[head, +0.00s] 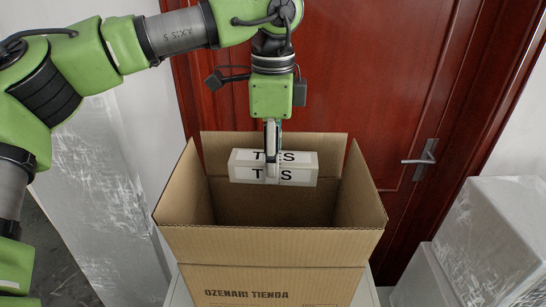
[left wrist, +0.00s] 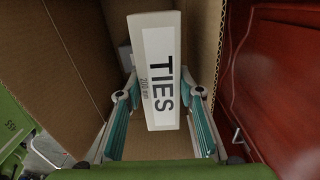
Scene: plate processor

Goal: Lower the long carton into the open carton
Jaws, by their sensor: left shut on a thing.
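The long carton (head: 302,168) is a white box with black "TIES" lettering. My left gripper (head: 271,166) points down and is shut on the middle of it, with a finger covering part of the lettering. The long carton lies level, lengthwise left to right, over the mouth of the open carton (head: 270,246). The open carton is brown cardboard with its flaps up and "OZENARI TIENDA" on its front. In the left wrist view the long carton (left wrist: 158,62) sits between the fingers, near the brown walls (left wrist: 60,55). Its exact height against the rim is hard to tell. My right gripper is out of view.
A red door (head: 385,70) with a metal handle (head: 420,160) stands behind. White wrapped stacks stand at the left (head: 100,190) and right (head: 495,240). A small grey shape (left wrist: 125,58) shows beside the long carton in the left wrist view.

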